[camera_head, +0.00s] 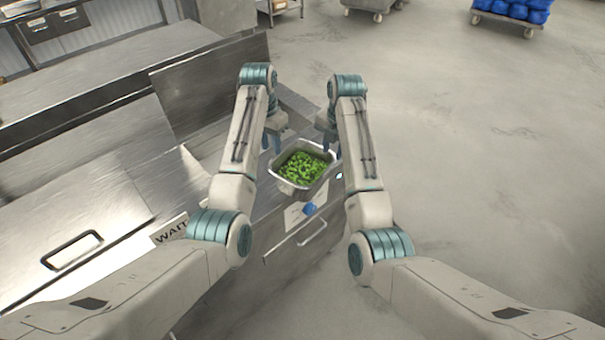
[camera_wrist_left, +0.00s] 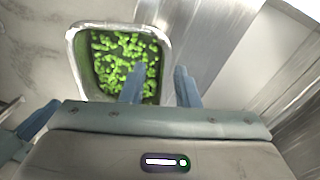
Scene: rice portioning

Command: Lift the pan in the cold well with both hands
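A metal pan (camera_head: 289,189) of chopped green food (camera_head: 304,167) sits at the counter's right end, between my two grippers. In the left wrist view the pan (camera_wrist_left: 78,62) is at the upper left. My left gripper (camera_head: 272,144) is at the pan's left side. In its wrist view the fingers (camera_wrist_left: 158,85) are apart, one over the food and one outside the rim, with the pan's side wall between them. My right gripper (camera_head: 331,146) is at the pan's far right side, its fingertips seemingly apart. Whether any finger touches the pan is unclear.
The steel counter (camera_head: 110,200) spreads to the left, with a raised steel panel (camera_head: 205,85) behind. Open floor (camera_head: 470,150) lies right, with carts far back.

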